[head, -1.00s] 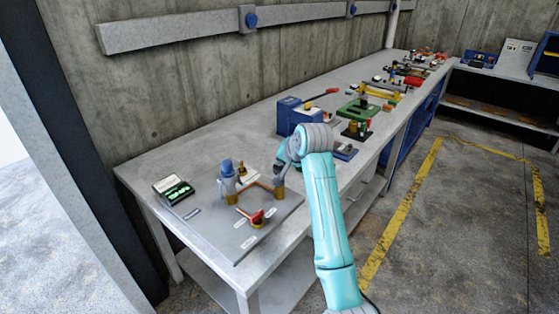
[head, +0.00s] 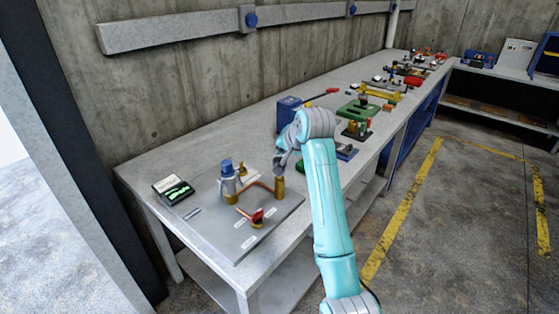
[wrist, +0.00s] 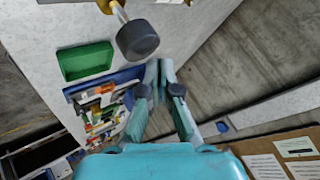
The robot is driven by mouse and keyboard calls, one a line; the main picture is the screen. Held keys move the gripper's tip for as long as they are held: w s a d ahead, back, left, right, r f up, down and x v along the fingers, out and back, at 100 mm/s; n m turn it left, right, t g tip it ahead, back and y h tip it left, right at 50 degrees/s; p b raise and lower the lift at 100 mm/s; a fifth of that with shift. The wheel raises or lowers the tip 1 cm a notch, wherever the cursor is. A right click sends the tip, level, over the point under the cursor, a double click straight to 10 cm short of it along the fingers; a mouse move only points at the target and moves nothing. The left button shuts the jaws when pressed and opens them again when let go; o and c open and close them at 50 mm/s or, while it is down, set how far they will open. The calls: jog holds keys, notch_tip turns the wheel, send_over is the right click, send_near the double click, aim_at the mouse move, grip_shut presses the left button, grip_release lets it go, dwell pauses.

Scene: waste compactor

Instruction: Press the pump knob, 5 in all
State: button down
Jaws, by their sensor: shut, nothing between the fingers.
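The pump is an upright brass cylinder (head: 280,187) on a grey plate (head: 240,238) at the near end of the bench. In the wrist view a dark round knob (wrist: 138,40) stands on a pale rod above its brass body. My gripper (head: 279,164) is above the pump in the head view, where I cannot tell the knob apart from the fingers. In the wrist view my gripper (wrist: 160,66) is shut and empty, with its tips beside the knob and apparently apart from it.
A blue-capped fitting (head: 228,175), a red-handled valve (head: 257,216) and a display with green characters (head: 175,191) sit on or beside the plate. A blue box (head: 289,114) and several devices stand farther along the bench. The floor at right is clear.

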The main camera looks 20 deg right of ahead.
jog(key=shift+r, duration=2.5)
notch_tip(320, 180, up, 4)
jog(key=shift+f, duration=0.1)
dwell(0.4)
jog(key=shift+f, duration=0.15)
jog(key=shift+f, duration=4.25)
jog(key=shift+f, duration=0.1)
jog(key=shift+f, duration=0.35)
